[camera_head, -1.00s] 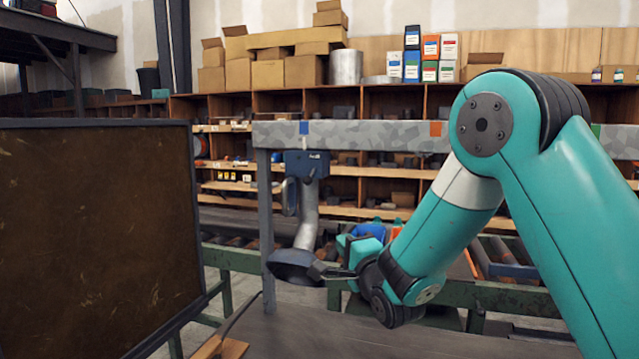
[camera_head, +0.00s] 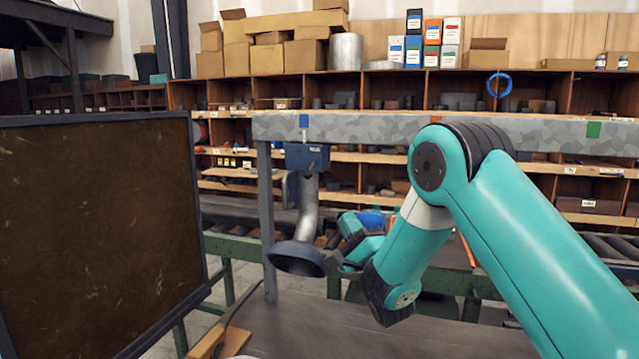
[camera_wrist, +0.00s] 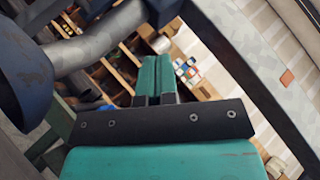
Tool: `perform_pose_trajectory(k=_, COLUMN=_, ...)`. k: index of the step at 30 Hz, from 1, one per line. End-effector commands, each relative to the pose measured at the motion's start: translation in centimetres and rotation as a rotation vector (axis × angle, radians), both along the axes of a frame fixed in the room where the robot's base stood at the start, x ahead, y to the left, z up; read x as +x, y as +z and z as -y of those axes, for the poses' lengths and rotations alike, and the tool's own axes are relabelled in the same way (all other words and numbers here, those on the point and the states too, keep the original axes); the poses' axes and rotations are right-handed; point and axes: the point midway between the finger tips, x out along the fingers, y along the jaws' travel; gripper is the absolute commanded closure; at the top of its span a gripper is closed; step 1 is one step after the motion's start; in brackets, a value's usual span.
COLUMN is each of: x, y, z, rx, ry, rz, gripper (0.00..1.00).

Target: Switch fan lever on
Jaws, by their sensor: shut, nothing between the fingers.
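The fan unit is a blue box (camera_head: 307,157) under a grey beam, with a grey bent pipe (camera_head: 307,210) running down to a dark round hood (camera_head: 297,258). A narrow grey part (camera_head: 289,190) hangs left of the pipe; I cannot tell whether it is the lever. My gripper (camera_head: 352,228) is to the right of the pipe, above and right of the hood, partly hidden by my wrist. In the wrist view, its teal fingers (camera_wrist: 163,76) are together and empty. The pipe (camera_wrist: 105,38), hood (camera_wrist: 22,78) and blue box (camera_wrist: 165,10) show there, left of and beyond the fingers.
The grey speckled beam (camera_head: 380,130) crosses above my gripper, on a grey post (camera_head: 266,215) left of the pipe. A large brown panel (camera_head: 95,230) stands at left. A grey table (camera_head: 300,325) lies below. Shelves with boxes stand behind a green-framed conveyor.

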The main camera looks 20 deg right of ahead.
Motion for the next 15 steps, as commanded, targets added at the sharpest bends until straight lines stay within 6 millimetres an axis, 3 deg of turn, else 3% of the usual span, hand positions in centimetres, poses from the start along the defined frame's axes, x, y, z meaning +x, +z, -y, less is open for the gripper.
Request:
perform_pose_trajectory(k=1, x=0.8, y=1.2, z=-0.2, rx=0.000, ry=0.002, rz=0.002, gripper=1.00)
perform_pose_trajectory(k=10, x=5.9, y=5.0, z=-1.3, rx=-0.001, ry=0.000, rz=0.001, gripper=1.00)
perform_pose_trajectory(k=15, x=6.8, y=6.2, z=-3.2, rx=-0.001, ry=0.001, rz=0.002, gripper=1.00)
